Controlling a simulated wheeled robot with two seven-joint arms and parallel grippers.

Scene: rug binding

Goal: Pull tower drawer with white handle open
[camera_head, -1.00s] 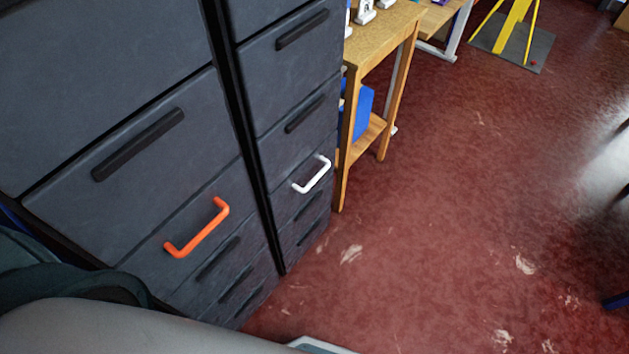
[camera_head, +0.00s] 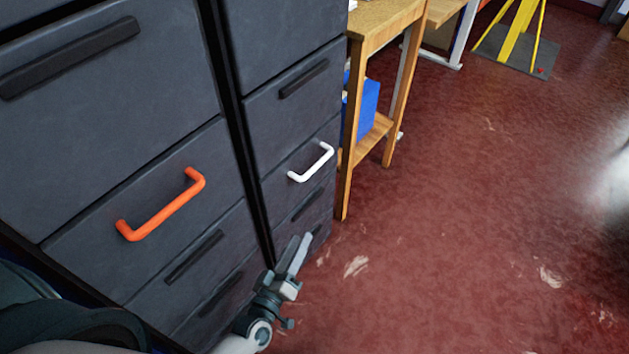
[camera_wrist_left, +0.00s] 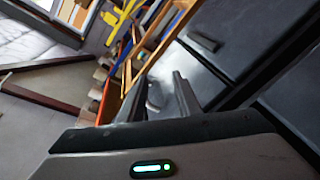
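The white handle (camera_head: 312,163) is a bracket on a dark grey drawer front (camera_head: 275,190) in the narrower right-hand tower in the head view. That drawer looks closed, flush with the fronts around it. My left gripper (camera_head: 300,252) is below the handle and nearer to me, apart from it, with its fingers pointing up toward it. In the left wrist view the two fingers (camera_wrist_left: 163,95) stand apart, so it is open and holds nothing. My right gripper is not in view.
An orange handle (camera_head: 162,207) sticks out from the left-hand cabinet. A wooden table (camera_head: 375,20) with a blue object (camera_head: 365,105) below stands just beyond the tower. The red floor (camera_head: 450,220) to the right is clear.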

